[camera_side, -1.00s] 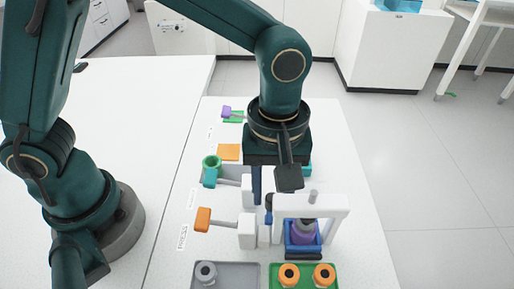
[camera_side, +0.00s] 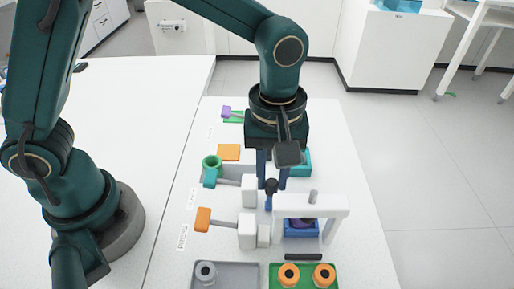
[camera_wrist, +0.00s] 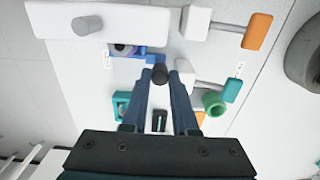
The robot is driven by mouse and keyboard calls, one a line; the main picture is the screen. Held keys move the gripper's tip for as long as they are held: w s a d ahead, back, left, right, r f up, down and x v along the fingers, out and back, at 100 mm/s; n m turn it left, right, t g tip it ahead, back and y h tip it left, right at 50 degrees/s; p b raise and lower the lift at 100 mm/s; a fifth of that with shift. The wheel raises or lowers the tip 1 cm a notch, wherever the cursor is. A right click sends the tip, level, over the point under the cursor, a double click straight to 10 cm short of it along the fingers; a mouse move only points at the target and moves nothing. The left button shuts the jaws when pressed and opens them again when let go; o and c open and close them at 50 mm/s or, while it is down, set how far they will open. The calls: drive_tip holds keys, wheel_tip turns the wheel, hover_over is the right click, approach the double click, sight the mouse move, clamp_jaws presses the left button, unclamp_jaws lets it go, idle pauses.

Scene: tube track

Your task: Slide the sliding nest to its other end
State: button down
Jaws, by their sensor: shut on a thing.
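The sliding nest (camera_side: 302,232) is a blue tray holding a purple tube (camera_wrist: 122,48). It sits beneath the white bridge (camera_side: 318,206), which partly hides it in the side view. In the wrist view the blue nest (camera_wrist: 141,51) shows just beyond my fingertips.
A dark slot (camera_side: 303,256) is bare in front of the nest. A teal holder (camera_side: 301,160) lies behind the bridge. To the left are an orange-ended lever (camera_side: 203,219) and a green ring (camera_side: 212,162). Grey (camera_side: 230,281) and green (camera_side: 306,266) trays stand in front.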

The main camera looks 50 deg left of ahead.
drive_tip(key=shift+w+a, duration=1.5)
drive_tip(key=shift+w, duration=0.05)
drive_tip(key=c, duration=0.9)
unclamp_jaws()
drive_tip(key=shift+c, duration=0.2)
drive_tip(key=shift+r, duration=0.15)
drive_tip(key=shift+r, duration=2.35)
